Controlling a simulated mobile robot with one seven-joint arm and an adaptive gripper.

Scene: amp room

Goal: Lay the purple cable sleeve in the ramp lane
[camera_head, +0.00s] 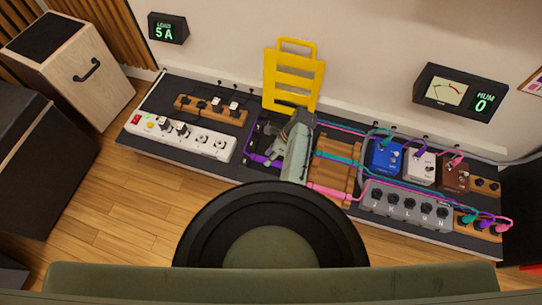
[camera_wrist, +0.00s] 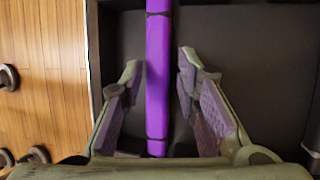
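In the wrist view the purple cable sleeve (camera_wrist: 157,85) runs up and down as a straight strip with dark bands. It lies between the two fingers of my gripper (camera_wrist: 160,66), with a gap on each side, so the gripper is open. In the head view my gripper (camera_head: 295,150) is over the middle of the dark board and hides part of what is below. Some purple (camera_head: 258,159) shows just left of it. A brown wooden slatted piece (camera_head: 334,165), perhaps the ramp with its lanes, lies right of the gripper, with teal and pink cables across it.
A yellow slotted panel (camera_head: 292,75) leans on the wall behind my gripper. A white power strip (camera_head: 190,139) is on the board's left. Blue (camera_head: 385,157), white and brown pedals and a grey multi-knob unit (camera_head: 407,206) are on the right, with cables among them.

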